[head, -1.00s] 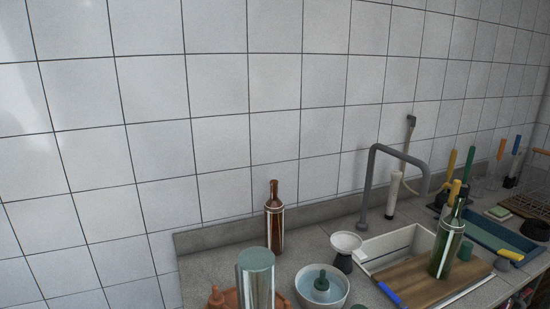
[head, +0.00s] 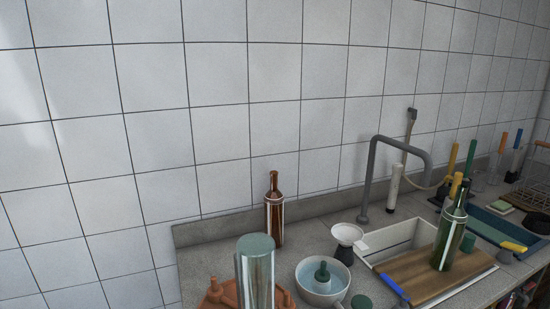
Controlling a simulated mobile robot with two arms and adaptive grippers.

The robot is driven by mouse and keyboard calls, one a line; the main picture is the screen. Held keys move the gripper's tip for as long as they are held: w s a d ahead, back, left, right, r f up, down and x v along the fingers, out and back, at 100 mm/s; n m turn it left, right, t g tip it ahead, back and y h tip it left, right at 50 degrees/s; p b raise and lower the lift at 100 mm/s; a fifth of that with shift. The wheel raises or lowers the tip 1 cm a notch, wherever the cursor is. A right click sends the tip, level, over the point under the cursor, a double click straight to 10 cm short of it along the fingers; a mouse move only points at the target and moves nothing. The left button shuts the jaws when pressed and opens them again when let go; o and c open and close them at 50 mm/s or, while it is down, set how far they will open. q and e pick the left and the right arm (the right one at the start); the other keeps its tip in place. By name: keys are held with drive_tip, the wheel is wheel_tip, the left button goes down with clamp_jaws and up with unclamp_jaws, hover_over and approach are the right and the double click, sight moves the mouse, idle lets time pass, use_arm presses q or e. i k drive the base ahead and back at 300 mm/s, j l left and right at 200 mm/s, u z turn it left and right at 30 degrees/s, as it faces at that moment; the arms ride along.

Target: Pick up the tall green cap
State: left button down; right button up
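A green cap with a narrow upright top (head: 322,274) is in the white bowl (head: 305,290) at the bottom centre of the head view. A low round green cap (head: 361,301) lies on the counter just right of the bowl, partly cut by the lower edge. A tall clear cylinder (head: 257,280) with a flat green top (head: 255,243) stands left of the bowl. I cannot tell for certain which of these is the tall green cap. Neither of my grippers is in view.
A brown bottle (head: 274,220) stands against the back ledge. An orange-brown tray (head: 212,302) lies around the cylinder. A white funnel (head: 347,233), the sink with a wooden board (head: 420,278), a green bottle (head: 446,243) and a grey tap (head: 371,170) are to the right.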

sight(466, 246)
drive_tip(key=z, duration=1.25)
drive_tip(key=i+l+u, duration=0.1)
drive_tip(key=u, duration=0.7)
drive_tip(key=i+l+u, duration=0.15)
drive_tip(key=l+u, duration=0.2)
drive_tip(key=l, duration=0.35)
drive_tip(key=i+l+u, duration=0.1)
drive_tip(key=l+u, duration=0.25)
drive_tip(key=l, duration=0.35)
drive_tip(key=l+u, duration=0.4)
drive_tip(key=l, duration=0.3)
